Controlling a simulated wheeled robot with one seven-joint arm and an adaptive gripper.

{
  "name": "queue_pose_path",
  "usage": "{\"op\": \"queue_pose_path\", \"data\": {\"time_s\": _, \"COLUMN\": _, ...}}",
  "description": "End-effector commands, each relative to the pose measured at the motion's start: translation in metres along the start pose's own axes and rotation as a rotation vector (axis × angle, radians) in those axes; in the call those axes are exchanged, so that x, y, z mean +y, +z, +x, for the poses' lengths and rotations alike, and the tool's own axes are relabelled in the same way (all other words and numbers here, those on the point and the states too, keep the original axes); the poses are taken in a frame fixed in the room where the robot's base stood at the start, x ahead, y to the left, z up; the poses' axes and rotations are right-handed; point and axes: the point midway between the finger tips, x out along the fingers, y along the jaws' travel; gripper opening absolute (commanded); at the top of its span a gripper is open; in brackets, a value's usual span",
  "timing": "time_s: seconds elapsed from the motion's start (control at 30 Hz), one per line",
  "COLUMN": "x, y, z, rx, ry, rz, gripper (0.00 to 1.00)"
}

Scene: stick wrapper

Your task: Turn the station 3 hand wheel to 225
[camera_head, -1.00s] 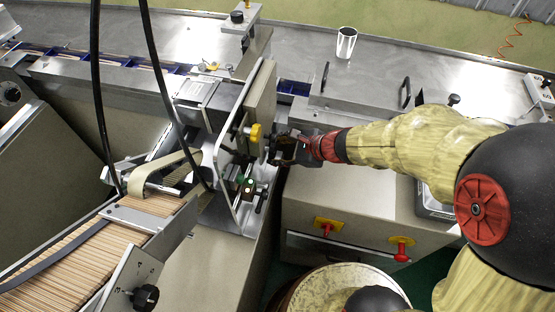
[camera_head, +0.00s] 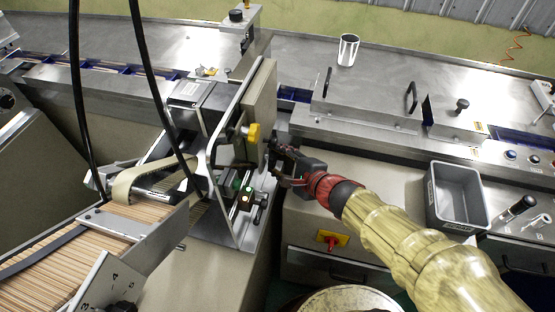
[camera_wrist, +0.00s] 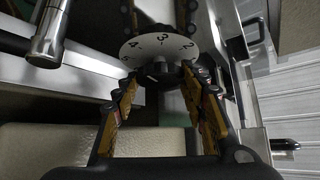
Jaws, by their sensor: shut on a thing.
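In the wrist view a white numbered dial plate (camera_wrist: 150,48) stands at the top, with a dark hand wheel hub (camera_wrist: 160,72) in front of it. The two padded fingers of my gripper (camera_wrist: 160,82) reach up on either side of the hub and are shut on it. The dial's finer marks and the exact setting are too small to read. In the head view my gripper (camera_head: 280,163) is at the right side of the upright metal plate of the wrapper, below the yellow knob (camera_head: 253,133). The gripped wheel is hidden there by the gripper.
Another numbered plate (camera_head: 101,284) with a black knob stands at lower left. A red-handled yellow switch (camera_head: 332,240) is on the cabinet below my arm. A grey bin (camera_head: 432,205) and a metal cup (camera_head: 348,50) stand on the machine. Black cables hang at left.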

Motion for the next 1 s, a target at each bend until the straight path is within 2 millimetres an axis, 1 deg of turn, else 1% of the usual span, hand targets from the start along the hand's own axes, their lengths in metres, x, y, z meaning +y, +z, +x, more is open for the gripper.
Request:
{"op": "queue_pose_path", "data": {"time_s": 0.3, "x": 0.0014, "y": 0.0003, "z": 0.0000, "rx": -0.001, "ry": -0.036, "rz": -0.039, "gripper": 0.17}}
{"op": "queue_pose_path", "data": {"time_s": 0.77, "x": 0.0017, "y": 0.0002, "z": 0.0001, "rx": -0.001, "ry": -0.040, "rz": -0.042, "gripper": 0.17}}
{"op": "queue_pose_path", "data": {"time_s": 0.8, "x": 0.0017, "y": 0.0002, "z": 0.0001, "rx": -0.001, "ry": -0.040, "rz": -0.042, "gripper": 0.45}}
{"op": "queue_pose_path", "data": {"time_s": 1.0, "x": 0.0012, "y": 0.0002, "z": 0.0001, "rx": -0.001, "ry": -0.040, "rz": -0.042, "gripper": 0.56}}
